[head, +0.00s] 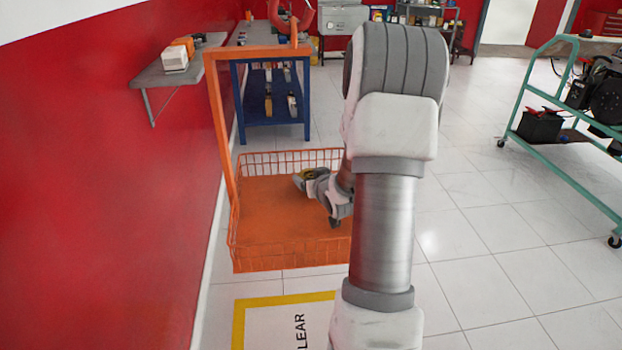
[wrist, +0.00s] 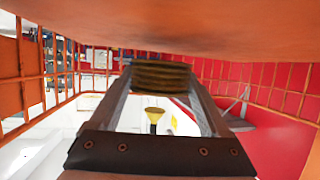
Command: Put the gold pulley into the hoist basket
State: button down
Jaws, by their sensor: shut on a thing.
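The hoist basket (head: 262,215) is an orange wire-mesh basket with a solid orange floor, hanging from an orange frame beside the red wall. My gripper (head: 304,183) is inside its outline in the head view, reaching in from the right. In the wrist view, my gripper (wrist: 160,78) has its two fingers closed on the gold pulley (wrist: 160,74), a ribbed brownish-gold cylinder. The basket floor (wrist: 160,30) fills the top of the wrist view, close to the pulley. I cannot tell whether they touch. In the head view the pulley is too small to make out clearly.
Mesh walls (wrist: 292,88) surround my gripper in the wrist view. A blue shelf table (head: 272,105) stands behind the basket. A grey wall shelf (head: 178,70) is at left. A green cart (head: 560,165) stands at right. The tiled floor between is clear.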

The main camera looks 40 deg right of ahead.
jog(key=shift+f+b, duration=0.45)
jog(key=shift+b, duration=0.1)
jog(key=shift+f, duration=0.1)
grip_release()
jog(key=shift+s+f, duration=0.1)
jog(key=shift+f, duration=0.05)
jog(key=shift+r+p, duration=0.5)
jog(key=shift+r, duration=0.05)
jog(key=p+v, duration=0.1)
jog(key=v, duration=0.6)
jog(key=shift+s+a+r, duration=0.1)
jog(key=shift+s+r, duration=0.05)
jog(key=shift+r, duration=0.1)
